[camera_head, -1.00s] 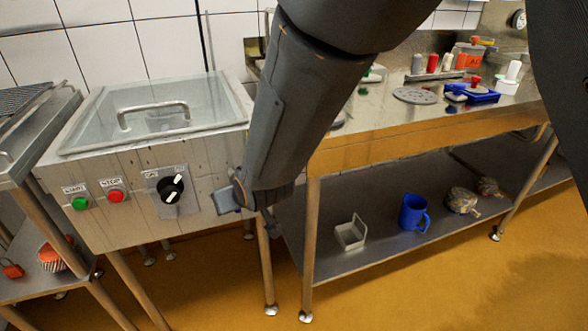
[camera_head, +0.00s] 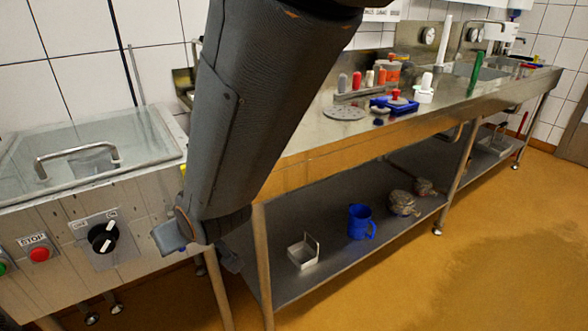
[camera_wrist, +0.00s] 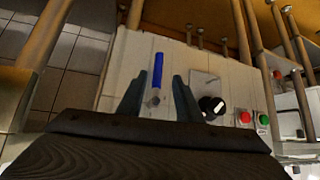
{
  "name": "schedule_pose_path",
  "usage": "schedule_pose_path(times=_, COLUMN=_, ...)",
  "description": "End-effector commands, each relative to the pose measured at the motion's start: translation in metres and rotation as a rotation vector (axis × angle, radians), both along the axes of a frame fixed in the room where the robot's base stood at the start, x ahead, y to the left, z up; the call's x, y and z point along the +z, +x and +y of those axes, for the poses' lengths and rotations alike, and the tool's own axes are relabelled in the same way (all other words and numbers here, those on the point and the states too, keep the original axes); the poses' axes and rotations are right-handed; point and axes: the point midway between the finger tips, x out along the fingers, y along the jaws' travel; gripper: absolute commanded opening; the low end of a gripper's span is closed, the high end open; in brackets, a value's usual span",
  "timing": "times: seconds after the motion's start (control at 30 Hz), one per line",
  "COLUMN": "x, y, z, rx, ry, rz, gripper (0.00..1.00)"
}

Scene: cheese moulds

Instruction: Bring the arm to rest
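My arm (camera_head: 240,110) hangs down through the left middle of the head view, in front of the vat's right end and the steel table's near end. My gripper (camera_wrist: 157,82) shows in the wrist view with its two grey fingers apart. Between them in that picture is a blue bar with a grey end (camera_wrist: 157,70), against the vat's pale front panel. The fingers do not visibly touch it, and I cannot tell its distance. In the head view the gripper is low beside the panel and partly hidden by the arm.
The glass-lidded vat (camera_head: 20,240) has a black knob (camera_head: 103,238) and a red stop button (camera_head: 39,254). The steel table (camera_head: 330,140) carries bottles and a blue tray. Its lower shelf (camera_head: 270,285) holds a blue jug (camera_head: 360,221). Open floor (camera_head: 450,290) lies at right.

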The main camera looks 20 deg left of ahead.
Motion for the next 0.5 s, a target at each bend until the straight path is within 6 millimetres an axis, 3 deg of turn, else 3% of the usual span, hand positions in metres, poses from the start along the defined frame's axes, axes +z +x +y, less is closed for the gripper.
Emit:
schedule_pose_path(times=0.27, x=0.002, y=0.010, z=-0.010, rx=-0.022, ry=-0.011, rz=0.004, gripper=0.32)
schedule_pose_path(times=0.37, x=0.008, y=0.035, z=-0.037, rx=-0.080, ry=-0.042, rz=0.019, gripper=0.32)
schedule_pose_path(times=0.5, x=0.016, y=0.082, z=-0.107, rx=-0.212, ry=-0.117, rz=0.062, gripper=0.32)
